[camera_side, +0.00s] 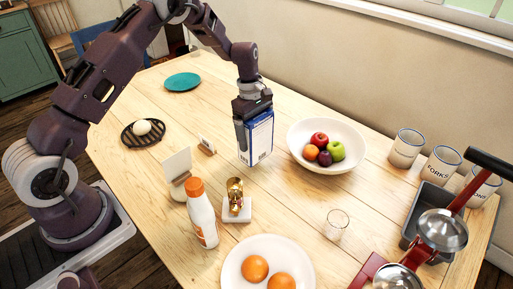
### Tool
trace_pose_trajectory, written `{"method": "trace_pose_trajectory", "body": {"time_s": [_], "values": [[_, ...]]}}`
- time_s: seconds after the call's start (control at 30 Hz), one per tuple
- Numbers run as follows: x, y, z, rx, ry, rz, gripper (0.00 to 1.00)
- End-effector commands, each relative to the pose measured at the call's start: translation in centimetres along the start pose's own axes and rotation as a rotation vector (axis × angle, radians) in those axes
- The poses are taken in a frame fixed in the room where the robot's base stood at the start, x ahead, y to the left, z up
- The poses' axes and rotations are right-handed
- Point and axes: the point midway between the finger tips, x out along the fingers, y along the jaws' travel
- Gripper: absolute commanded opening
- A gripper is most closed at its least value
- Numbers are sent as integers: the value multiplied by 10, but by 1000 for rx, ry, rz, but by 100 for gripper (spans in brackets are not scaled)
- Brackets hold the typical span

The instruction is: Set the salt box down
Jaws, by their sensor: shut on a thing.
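The salt box (258,141) is a blue and white carton in the middle of the side view. It is upright, with a printed white panel and what looks like a barcode low on its face. My gripper (252,112) points down and is shut on the box near its top. One dark finger lies along the box's left side; the other is hidden. The box is just left of the white fruit bowl. I cannot tell whether its bottom touches the wooden table (290,197).
A white fruit bowl (295,151) stands close on the right. A brass figure on a white base (237,210), an orange-capped bottle (203,222) and a plate of oranges (236,272) are nearer. A glass (336,224) stands front right. Table behind the box toward the teal plate (182,82) is clear.

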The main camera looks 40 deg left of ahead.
Motion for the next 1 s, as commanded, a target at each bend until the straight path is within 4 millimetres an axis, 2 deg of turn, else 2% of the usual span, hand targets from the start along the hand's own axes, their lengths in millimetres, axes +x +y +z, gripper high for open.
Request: {"method": "trace_pose_trajectory", "body": {"time_s": [0.27, 0.57, 0.6, 0.63, 0.67, 0.87, 1.0], "values": [[38, 0, -6, 0, 0, 1, 18], [40, 0, -6, 0, 0, 2, 18], [42, 0, -6, 0, 0, 1, 93], [41, 0, -6, 0, 0, 1, 99], [41, 0, -6, 0, 0, 1, 100], [41, 0, -6, 0, 0, 1, 100], [23, 1, -6, 1, 1, 4, 100]]}}
